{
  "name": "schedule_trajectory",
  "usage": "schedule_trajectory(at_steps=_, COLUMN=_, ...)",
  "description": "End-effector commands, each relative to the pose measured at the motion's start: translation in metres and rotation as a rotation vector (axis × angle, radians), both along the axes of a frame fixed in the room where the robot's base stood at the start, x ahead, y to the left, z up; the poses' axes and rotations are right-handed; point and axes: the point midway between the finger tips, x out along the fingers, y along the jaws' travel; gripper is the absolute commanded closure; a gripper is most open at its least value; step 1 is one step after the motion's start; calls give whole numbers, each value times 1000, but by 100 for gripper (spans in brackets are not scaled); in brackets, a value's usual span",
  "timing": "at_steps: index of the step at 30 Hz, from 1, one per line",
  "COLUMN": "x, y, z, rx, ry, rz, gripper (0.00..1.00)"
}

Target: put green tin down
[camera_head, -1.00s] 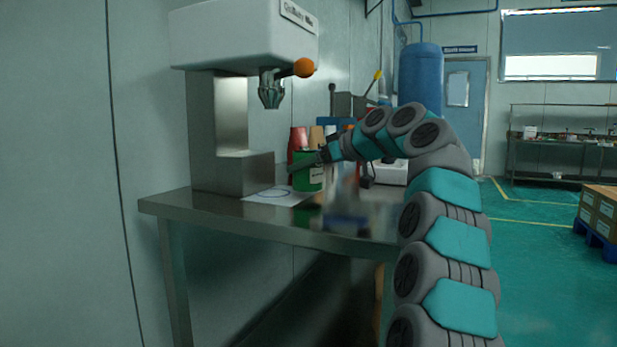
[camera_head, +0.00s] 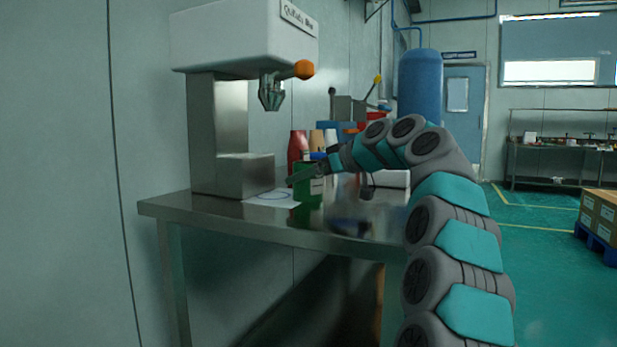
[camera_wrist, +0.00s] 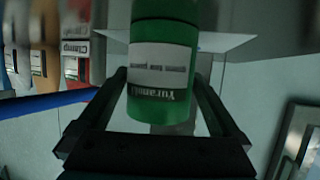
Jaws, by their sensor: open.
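The green tin (camera_head: 309,187) with a white label stands upright on the steel table, at the right end of a white sheet with a blue circle (camera_head: 268,197). I cannot tell whether its base overlaps the sheet. My gripper (camera_head: 306,175) is at the tin's height, with its fingers to either side of it. In the wrist view, the tin (camera_wrist: 163,62) sits between the two spread fingers of my gripper (camera_wrist: 160,88). The jaws are open. The sheet shows behind the tin (camera_wrist: 232,42).
The steel table's front edge (camera_head: 270,232) is near.

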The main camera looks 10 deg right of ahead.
Motion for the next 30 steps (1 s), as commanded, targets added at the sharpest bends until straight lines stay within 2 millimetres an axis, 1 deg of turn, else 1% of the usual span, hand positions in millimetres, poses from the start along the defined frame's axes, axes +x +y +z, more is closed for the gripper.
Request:
schedule_trajectory(at_steps=4, x=-3, y=-2, z=4, rx=0, ry=-1, rz=-1, gripper=0)
schedule_trajectory(at_steps=8, x=-13, y=-11, z=9, rx=1, ry=-2, rz=-1, gripper=0)
schedule_trajectory(at_steps=11, x=-25, y=-20, z=17, rx=1, ry=-4, rz=-1, gripper=0)
schedule_trajectory(at_steps=18, x=-60, y=-49, z=35, rx=2, ry=-3, rz=-1, gripper=0)
schedule_trajectory(at_steps=24, x=-82, y=-66, z=47, rx=0, ry=-2, rz=-1, gripper=0)
schedule_trajectory(at_steps=30, x=-87, y=-70, z=48, rx=0, ry=0, rz=0, gripper=0)
